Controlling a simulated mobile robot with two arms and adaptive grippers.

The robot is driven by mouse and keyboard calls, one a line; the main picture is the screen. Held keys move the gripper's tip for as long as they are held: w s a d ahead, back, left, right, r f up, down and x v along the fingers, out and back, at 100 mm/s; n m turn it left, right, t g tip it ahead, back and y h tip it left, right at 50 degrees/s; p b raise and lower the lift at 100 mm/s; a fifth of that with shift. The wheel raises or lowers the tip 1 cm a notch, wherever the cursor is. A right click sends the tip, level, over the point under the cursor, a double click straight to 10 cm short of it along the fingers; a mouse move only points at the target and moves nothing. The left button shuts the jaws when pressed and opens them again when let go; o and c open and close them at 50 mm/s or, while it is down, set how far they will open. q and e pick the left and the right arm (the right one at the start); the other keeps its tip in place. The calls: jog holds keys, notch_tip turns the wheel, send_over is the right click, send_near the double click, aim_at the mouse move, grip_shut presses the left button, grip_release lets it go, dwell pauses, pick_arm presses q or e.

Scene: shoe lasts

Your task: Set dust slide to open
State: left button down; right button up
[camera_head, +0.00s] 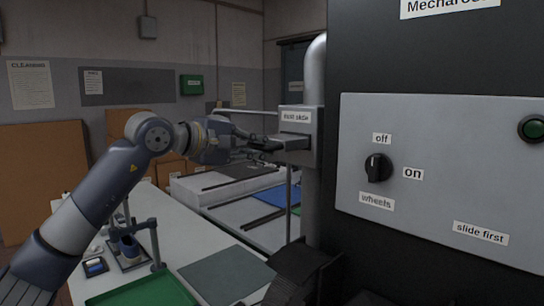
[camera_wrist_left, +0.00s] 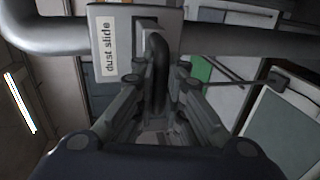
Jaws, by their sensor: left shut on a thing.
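The dust slide housing (camera_head: 297,119) is a grey box with a white "dust slide" label, set on a vertical metal pipe (camera_head: 314,75). A dark bar sticks out of its left side toward my left gripper (camera_head: 262,144). In the left wrist view the labelled housing (camera_wrist_left: 140,48) is close in front, and a dark curved handle (camera_wrist_left: 158,60) comes from it between my fingers (camera_wrist_left: 157,88). My left gripper is shut on this handle. The fingers cover part of the handle, and how far the slide is out is hard to tell. My right gripper is not in view.
A machine panel (camera_head: 440,150) at right has a black knob (camera_head: 378,168) with "off", "on" and "wheels" labels, a "slide first" label and a green button (camera_head: 533,128). Below my left arm is a bench with a green tray (camera_head: 142,292) and a grey mat (camera_head: 228,273).

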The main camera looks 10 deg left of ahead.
pick_arm(q)
jog(key=shift+s+a+f, duration=0.1)
jog(key=shift+s+a, duration=0.3)
jog(key=shift+s, duration=0.25)
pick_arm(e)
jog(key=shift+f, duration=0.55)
pick_arm(q)
jog(key=c, duration=1.7)
grip_release()
jog(key=shift+s+a, duration=0.1)
jog(key=shift+o, duration=0.2)
jog(key=v, duration=1.2)
jog(key=shift+s, duration=0.2)
